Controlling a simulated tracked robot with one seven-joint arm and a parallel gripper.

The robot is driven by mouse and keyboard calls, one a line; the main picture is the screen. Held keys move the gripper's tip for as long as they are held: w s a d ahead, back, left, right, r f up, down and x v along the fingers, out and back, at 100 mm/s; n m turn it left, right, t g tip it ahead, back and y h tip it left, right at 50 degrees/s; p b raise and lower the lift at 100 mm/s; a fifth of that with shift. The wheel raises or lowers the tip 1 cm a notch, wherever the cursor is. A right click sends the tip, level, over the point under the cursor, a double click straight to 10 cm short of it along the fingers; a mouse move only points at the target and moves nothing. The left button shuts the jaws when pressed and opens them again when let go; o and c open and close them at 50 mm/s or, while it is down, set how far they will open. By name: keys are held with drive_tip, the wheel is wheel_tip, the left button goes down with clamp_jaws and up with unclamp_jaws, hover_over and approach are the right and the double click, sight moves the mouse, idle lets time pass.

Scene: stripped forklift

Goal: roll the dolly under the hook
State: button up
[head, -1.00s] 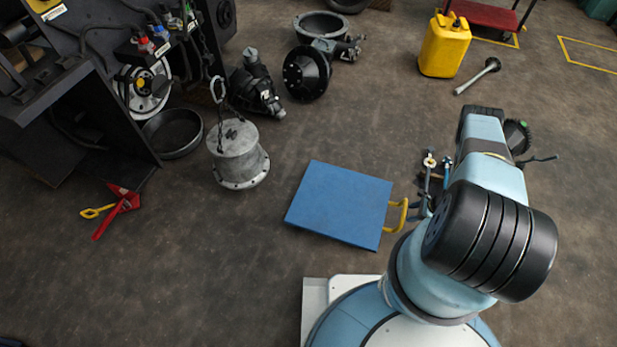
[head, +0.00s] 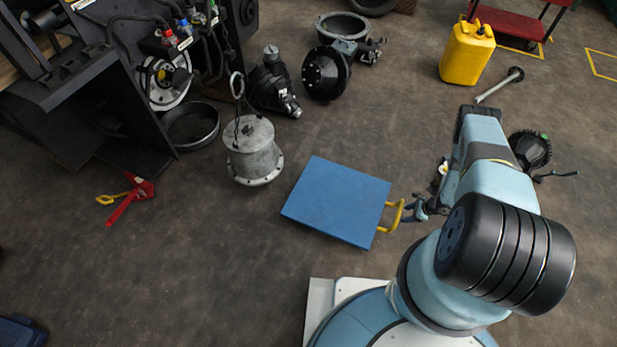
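The dolly (head: 335,200) is a flat blue platform with a yellow handle (head: 391,216) on its right side. It stands on the floor in front of my base. My gripper (head: 414,209) is at the handle's right side, at or touching it. Its fingers are small and partly hidden by my arm, so whether they close on the handle does not show. A hook or ring (head: 237,84) on a chain is above a grey flanged cylinder (head: 254,155), just left of the dolly. Whether the cylinder hangs or rests on the floor is unclear.
The black forklift frame (head: 95,85) fills the upper left, with a black pan (head: 190,126) beside it. Black machine parts (head: 326,72) lie behind the cylinder. A red and yellow item (head: 131,198) lies at left. A yellow canister (head: 467,53) stands upper right.

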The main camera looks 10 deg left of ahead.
drive_tip(key=shift+w+a, duration=2.45)
drive_tip(key=shift+a, duration=5.05)
drive_tip(key=shift+w+a, duration=2.45)
drive_tip(key=shift+a, duration=5.05)
drive_tip(key=shift+w+a, duration=2.45)
drive_tip(key=shift+a, duration=5.05)
drive_tip(key=shift+s+d+r, duration=0.1)
drive_tip(key=shift+s+d, duration=0.3)
drive_tip(key=shift+d, duration=0.9)
drive_tip(key=shift+s+d+r, duration=0.1)
drive_tip(key=shift+s+d, duration=0.35)
drive_tip(key=shift+d, duration=0.85)
drive_tip(key=shift+s+d, duration=0.4)
drive_tip(key=shift+d, duration=0.9)
wheel_tip(320, 180, up, 9)
